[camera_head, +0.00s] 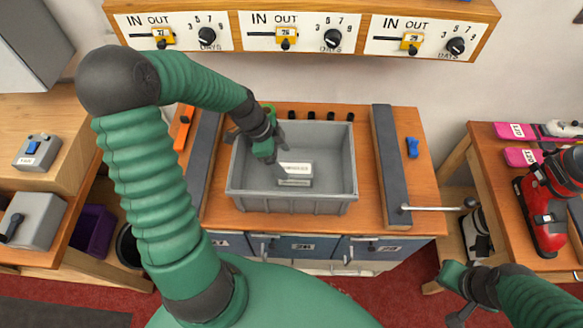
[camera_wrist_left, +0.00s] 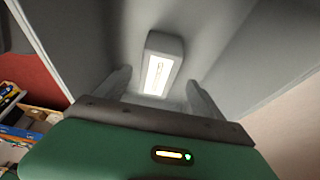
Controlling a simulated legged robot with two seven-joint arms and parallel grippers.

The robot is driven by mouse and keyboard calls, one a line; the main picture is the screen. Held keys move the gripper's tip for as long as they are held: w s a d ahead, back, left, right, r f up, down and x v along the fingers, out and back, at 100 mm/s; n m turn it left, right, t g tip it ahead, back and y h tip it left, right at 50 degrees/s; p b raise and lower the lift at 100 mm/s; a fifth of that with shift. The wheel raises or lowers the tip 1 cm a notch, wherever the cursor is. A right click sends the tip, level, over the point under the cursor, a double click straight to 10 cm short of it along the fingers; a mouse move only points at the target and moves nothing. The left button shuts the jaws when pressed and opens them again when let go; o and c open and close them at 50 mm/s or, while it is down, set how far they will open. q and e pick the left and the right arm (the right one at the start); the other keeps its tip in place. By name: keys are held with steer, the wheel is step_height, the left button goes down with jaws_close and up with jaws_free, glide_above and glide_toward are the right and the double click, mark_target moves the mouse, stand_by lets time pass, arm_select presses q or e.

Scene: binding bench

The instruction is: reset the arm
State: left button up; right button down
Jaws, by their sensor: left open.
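My left gripper (camera_head: 279,168) reaches down into the grey bin (camera_head: 290,207) on the middle bench. Its jaws are open. A small pale block with a white label (camera_head: 295,168) lies in the bin close to the fingertips. In the left wrist view the block (camera_wrist_left: 165,48) shows ahead, between the two spread fingers (camera_wrist_left: 158,88). I cannot tell whether a finger touches it. My right gripper (camera_head: 455,293) is low at the right, in front of the benches and away from the bin; whether its jaws are open is unclear.
Dark rails (camera_head: 391,165) flank the bin, with a crank handle (camera_head: 435,207) at the right. A shelf with dials (camera_head: 300,32) hangs above. A right bench holds pink skis (camera_head: 518,131) and a red boot (camera_head: 540,215). Grey switch boxes (camera_head: 33,220) stand left.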

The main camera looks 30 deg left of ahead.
arm_select(q)
steer(key=v, duration=0.3)
steer(key=shift+r, duration=0.3)
